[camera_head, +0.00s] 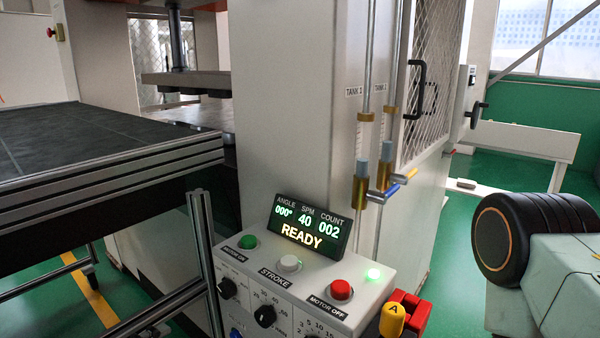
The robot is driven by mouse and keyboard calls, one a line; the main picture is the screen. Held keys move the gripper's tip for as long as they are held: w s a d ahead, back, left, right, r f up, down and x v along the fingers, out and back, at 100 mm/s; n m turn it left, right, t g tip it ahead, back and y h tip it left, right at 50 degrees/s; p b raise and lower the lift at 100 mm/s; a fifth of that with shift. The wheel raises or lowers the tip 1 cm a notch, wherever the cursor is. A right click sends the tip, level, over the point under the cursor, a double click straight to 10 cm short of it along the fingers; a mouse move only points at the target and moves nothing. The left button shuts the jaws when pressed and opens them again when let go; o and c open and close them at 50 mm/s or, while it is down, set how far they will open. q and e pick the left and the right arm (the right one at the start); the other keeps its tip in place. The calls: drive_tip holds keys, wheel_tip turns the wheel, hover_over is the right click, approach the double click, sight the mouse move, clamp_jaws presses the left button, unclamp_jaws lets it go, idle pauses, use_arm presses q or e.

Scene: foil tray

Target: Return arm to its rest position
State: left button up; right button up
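Neither of my grippers is in view, so I cannot see whether they are open or shut. At the right edge a black ribbed joint with an orange ring and pale grey housings of my own body show. No hand or fingertips show there, and nothing held is visible.
A control box (309,268) with a lit READY display (311,227) stands at the lower middle. A red and yellow part (404,314) sits at its right. Behind is a grey press column (285,110). A dark-topped table (90,135) fills the left. Green floor (455,265) is open between the column and my body.

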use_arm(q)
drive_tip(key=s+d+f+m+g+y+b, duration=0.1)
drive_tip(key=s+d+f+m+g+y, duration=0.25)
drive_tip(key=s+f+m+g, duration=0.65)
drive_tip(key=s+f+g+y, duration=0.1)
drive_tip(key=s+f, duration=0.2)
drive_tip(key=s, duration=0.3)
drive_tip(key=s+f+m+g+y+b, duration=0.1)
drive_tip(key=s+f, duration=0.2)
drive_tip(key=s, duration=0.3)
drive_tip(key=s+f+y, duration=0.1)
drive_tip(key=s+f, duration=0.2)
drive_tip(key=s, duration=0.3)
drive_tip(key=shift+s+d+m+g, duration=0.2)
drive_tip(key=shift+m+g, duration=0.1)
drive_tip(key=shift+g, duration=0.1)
